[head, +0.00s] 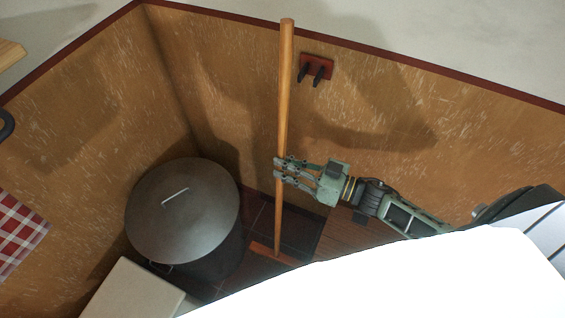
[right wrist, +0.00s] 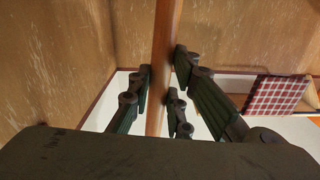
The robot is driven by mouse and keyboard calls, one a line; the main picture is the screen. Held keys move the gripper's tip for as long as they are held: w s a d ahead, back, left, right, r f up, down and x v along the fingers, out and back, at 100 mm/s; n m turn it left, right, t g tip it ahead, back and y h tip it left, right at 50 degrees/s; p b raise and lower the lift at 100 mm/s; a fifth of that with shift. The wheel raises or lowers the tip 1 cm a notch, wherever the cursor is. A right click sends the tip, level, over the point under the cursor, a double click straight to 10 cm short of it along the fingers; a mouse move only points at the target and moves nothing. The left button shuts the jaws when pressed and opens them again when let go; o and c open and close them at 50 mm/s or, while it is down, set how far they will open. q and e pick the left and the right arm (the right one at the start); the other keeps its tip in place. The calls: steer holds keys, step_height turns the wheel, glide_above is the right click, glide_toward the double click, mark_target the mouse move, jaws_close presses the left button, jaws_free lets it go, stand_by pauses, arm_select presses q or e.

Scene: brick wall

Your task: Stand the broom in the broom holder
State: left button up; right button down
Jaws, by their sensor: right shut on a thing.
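The broom (head: 285,80) has a long wooden handle and stands nearly upright in the middle of the head view. Its head (head: 276,254) is low, near the dark floor tiles. My right gripper (head: 278,170) is shut on the handle around its middle. In the right wrist view the handle (right wrist: 163,70) runs between the fingers of the right gripper (right wrist: 160,100). The broom holder (head: 316,69) is a small red plate with two dark prongs on the wall, just right of the handle's upper part in the head view. The handle looks apart from the prongs. My left gripper is not in view.
A large lidded metal bin (head: 186,212) stands in the corner, left of the broom. A pale box-like surface (head: 132,292) is in front of it. A red checked cloth (head: 18,232) hangs at the left. The wall around the holder is clear.

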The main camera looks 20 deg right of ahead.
steer(key=w+d+f+b, duration=0.2)
steer(key=w+d+b, duration=0.4)
steer(key=d+b, duration=0.1)
steer(key=shift+w+d+b, duration=0.3)
steer(key=shift+w+b, duration=0.05)
steer(key=shift+w+d, duration=0.1)
steer(key=shift+d, duration=0.05)
stand_by(0.5)
stand_by(0.4)
steer(key=shift+w+d+b, duration=0.35)
steer(key=shift+w+d, duration=0.3)
steer(key=shift+d, duration=0.1)
steer(key=shift+w+d, duration=0.1)
